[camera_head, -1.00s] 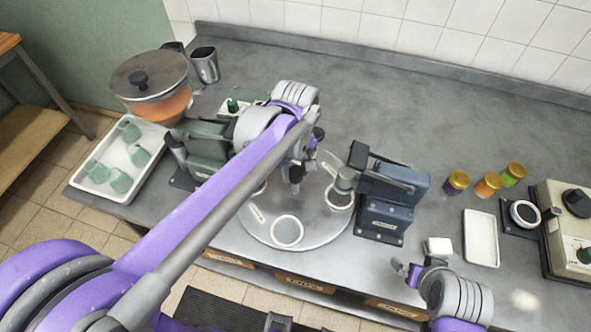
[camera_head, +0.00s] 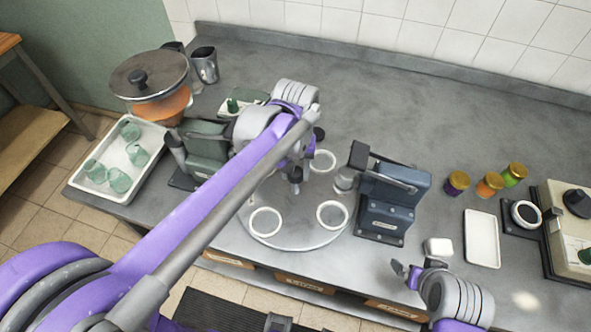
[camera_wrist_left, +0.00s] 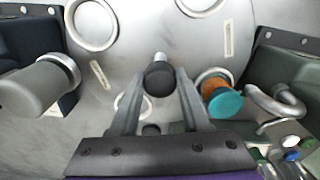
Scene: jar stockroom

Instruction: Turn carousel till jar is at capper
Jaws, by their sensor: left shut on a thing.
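The carousel (camera_head: 292,222) is a round grey plate with white-rimmed pockets, between the green filler (camera_head: 207,148) and the blue capper (camera_head: 392,195). My left gripper (camera_wrist_left: 158,95) is shut on a dark-topped upright peg (camera_wrist_left: 159,76) of the carousel. In the head view my left arm covers part of the plate. A jar with orange contents and a teal end (camera_wrist_left: 222,100) shows in the wrist view on the filler side, away from the capper; the arm hides it in the head view. My right gripper (camera_head: 406,271) appears open and empty near the front edge.
A white tray (camera_head: 75,187) of teal glass jars stands left. Several coloured jars (camera_head: 489,185), a white tray (camera_head: 481,238) and a beige machine (camera_head: 575,235) stand right. A small white block (camera_head: 438,247) lies near my right gripper. The back counter is mostly clear.

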